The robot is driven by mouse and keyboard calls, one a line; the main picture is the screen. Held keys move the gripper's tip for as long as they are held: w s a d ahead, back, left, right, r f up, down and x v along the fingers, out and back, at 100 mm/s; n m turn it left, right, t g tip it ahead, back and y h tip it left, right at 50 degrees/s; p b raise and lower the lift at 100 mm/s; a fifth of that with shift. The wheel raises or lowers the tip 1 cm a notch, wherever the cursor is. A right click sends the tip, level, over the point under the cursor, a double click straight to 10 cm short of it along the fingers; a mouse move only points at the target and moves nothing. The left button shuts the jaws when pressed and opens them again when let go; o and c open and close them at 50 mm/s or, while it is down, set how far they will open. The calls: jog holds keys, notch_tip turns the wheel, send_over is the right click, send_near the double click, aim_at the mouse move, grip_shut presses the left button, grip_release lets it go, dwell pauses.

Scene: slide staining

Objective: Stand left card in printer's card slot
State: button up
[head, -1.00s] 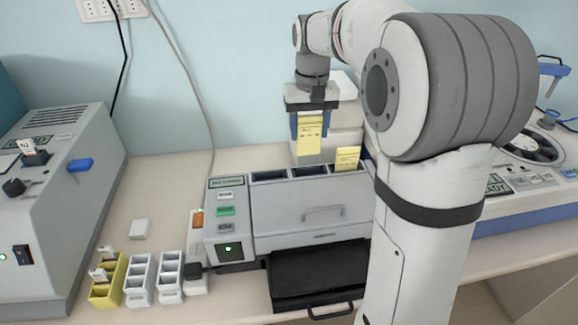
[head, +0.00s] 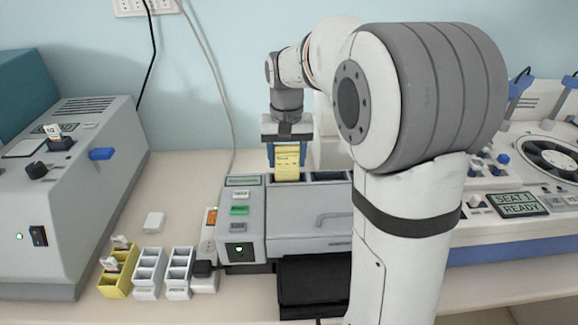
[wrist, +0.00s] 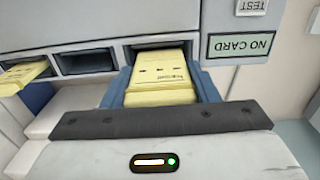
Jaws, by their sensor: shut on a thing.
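My gripper (head: 287,148) is shut on a yellow card (head: 287,165), held upright over the leftmost top slot of the grey printer (head: 305,215). In the wrist view the held card (wrist: 160,88) sits between the blue fingers, its far end at the dark slot opening (wrist: 158,48). I cannot tell how far its end is inside. An empty middle slot (wrist: 86,62) is beside it. A second yellow card (wrist: 22,76) stands at another slot at the left of the wrist view; my arm hides it in the head view. The printer's green display (wrist: 238,46) reads NO CARD.
A yellow rack (head: 117,281) and two white racks (head: 149,272) stand left of the printer. A grey machine (head: 70,190) is at far left and a centrifuge-like machine (head: 520,215) at right. A black tray (head: 310,285) projects from the printer's front.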

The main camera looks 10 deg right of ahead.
aim_at(288, 167)
jog(key=shift+d+f, duration=0.1)
jog(key=shift+f, duration=1.3)
jog(key=shift+f, duration=0.2)
jog(key=o, duration=1)
